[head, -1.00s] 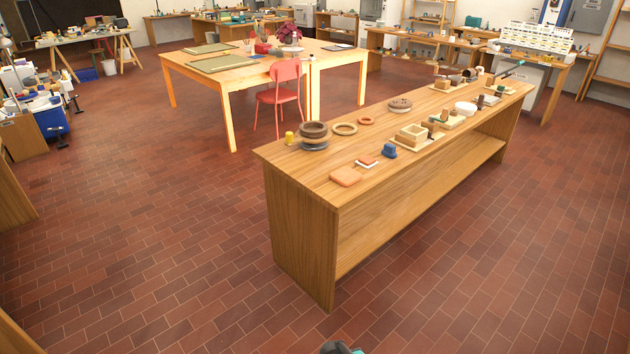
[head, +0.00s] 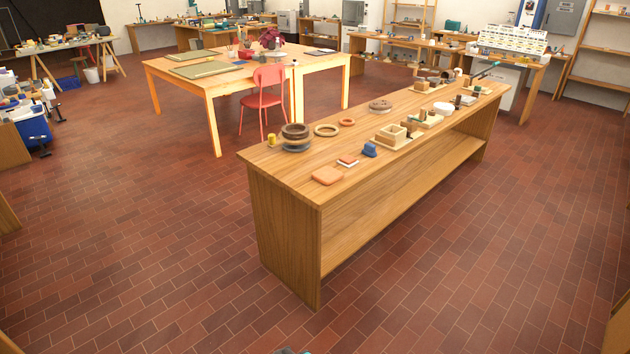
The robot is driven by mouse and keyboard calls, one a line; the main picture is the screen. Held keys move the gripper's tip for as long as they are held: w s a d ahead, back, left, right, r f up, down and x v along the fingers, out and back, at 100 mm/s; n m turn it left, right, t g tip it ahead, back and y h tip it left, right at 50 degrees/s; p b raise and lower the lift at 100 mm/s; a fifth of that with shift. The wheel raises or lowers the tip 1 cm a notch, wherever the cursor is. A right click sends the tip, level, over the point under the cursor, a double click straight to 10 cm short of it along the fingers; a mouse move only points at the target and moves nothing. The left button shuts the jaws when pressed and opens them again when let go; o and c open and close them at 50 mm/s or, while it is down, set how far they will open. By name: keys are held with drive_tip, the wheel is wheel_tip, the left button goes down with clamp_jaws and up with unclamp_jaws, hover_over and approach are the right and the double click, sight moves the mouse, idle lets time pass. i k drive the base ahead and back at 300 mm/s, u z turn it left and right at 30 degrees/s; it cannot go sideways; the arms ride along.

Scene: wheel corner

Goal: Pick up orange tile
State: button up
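An orange tile (head: 327,175), flat with rounded corners, lies on the near end of the long wooden bench (head: 276,174). A smaller red and white tile (head: 348,161) lies just behind it to the right, and a blue piece (head: 369,150) stands to the right of that. Only a small dark tip of my own body shows at the bottom edge of the head view.
A brown stacked ring piece (head: 295,133), a yellow cup (head: 271,140) and flat rings (head: 326,130) stand on the bench. A red chair (head: 268,95) and light wooden table (head: 190,85) are behind. The tiled floor (head: 160,240) before the bench is clear.

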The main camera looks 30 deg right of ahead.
sight(327, 175)
drive_tip(key=z, duration=0.3)
drive_tip(key=i, duration=1.05)
drive_tip(key=u, duration=0.3)
